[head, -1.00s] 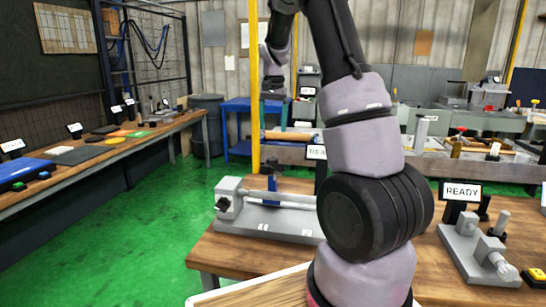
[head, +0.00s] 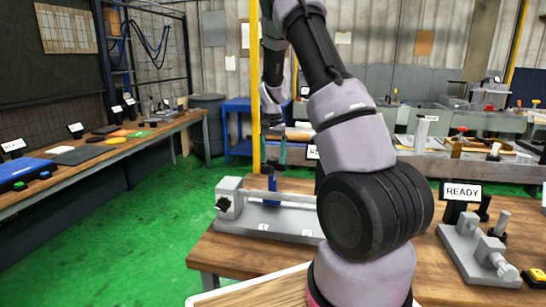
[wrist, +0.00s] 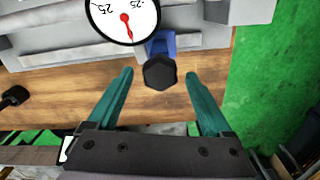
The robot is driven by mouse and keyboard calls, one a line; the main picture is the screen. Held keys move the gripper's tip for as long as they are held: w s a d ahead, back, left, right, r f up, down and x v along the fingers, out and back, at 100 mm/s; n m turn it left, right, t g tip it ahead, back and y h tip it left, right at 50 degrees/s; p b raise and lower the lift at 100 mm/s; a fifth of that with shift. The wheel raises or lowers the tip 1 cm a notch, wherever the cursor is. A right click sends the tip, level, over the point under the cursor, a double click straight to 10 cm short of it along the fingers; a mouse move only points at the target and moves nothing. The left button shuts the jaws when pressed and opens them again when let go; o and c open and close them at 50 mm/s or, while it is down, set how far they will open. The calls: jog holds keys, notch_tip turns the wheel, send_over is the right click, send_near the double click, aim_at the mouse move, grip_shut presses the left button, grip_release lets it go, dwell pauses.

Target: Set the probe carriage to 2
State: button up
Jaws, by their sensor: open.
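The probe carriage is a small blue block (head: 271,188) on the rail of a grey bench fixture (head: 280,219), near the left end block. Two small white number labels sit on the fixture's front; the right one looks like 2. In the wrist view the blue carriage (wrist: 161,43) has a black hexagonal knob (wrist: 160,72) on it. My gripper (wrist: 159,74) is open, with one teal finger on each side of the knob in that picture and visible gaps to both. In the head view my gripper (head: 274,160) hangs above the carriage; contact does not show.
A round dial (wrist: 123,17) with a red needle covers part of the fixture in the wrist view. A READY sign (head: 462,191) and a second grey fixture (head: 478,252) stand to the right. My arm hides the main fixture's right end. Wooden tabletop (wrist: 215,72) is bare beside the fixture.

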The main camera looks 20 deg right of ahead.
jog(key=shift+c, duration=0.3)
grip_shut()
jog(key=s+d, duration=0.8)
jog(key=d, duration=0.4)
jog(key=shift+s+d, duration=0.2)
jog(key=shift+d, duration=0.05)
jog(key=shift+o, duration=0.3)
grip_release()
notch_tip(320, 180, up, 11)
